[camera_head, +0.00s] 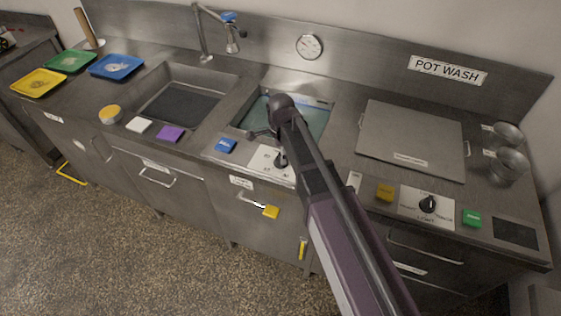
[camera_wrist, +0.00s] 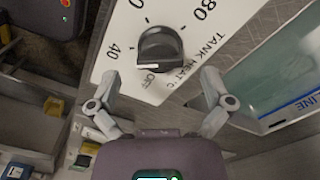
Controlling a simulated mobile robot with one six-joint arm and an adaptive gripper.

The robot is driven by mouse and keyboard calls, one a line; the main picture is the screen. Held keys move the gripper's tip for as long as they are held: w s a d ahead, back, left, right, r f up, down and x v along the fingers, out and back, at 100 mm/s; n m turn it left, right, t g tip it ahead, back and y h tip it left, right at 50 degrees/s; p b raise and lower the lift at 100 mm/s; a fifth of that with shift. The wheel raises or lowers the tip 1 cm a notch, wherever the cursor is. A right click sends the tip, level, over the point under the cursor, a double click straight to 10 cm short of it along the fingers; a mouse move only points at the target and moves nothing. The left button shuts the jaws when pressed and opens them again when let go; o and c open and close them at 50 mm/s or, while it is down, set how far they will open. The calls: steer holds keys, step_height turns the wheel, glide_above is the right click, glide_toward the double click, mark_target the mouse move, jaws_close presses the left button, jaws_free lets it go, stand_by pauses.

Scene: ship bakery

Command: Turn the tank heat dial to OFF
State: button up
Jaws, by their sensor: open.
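The tank heat dial is a black knob (camera_wrist: 160,48) on a white plate marked 40, 80, OFF and TANK HEAT °C in the wrist view. It also shows in the head view as a small dark knob (camera_head: 281,161) on the front edge of the counter, close beside my arm. A white mark shows on the knob's lower left edge, near the OFF label; its exact setting is hard to tell. My gripper (camera_wrist: 160,82) is open, its two fingers spread below the knob in the wrist view, without visible contact. In the head view the fingers are hard to make out.
A tank with greenish water (camera_head: 312,117) lies behind the dial. A tap (camera_head: 205,35) rises behind the sink.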

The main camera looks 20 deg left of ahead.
steer(key=shift+f+b, duration=0.9)
steer(key=shift+f, duration=0.3)
steer(key=c, duration=1.1)
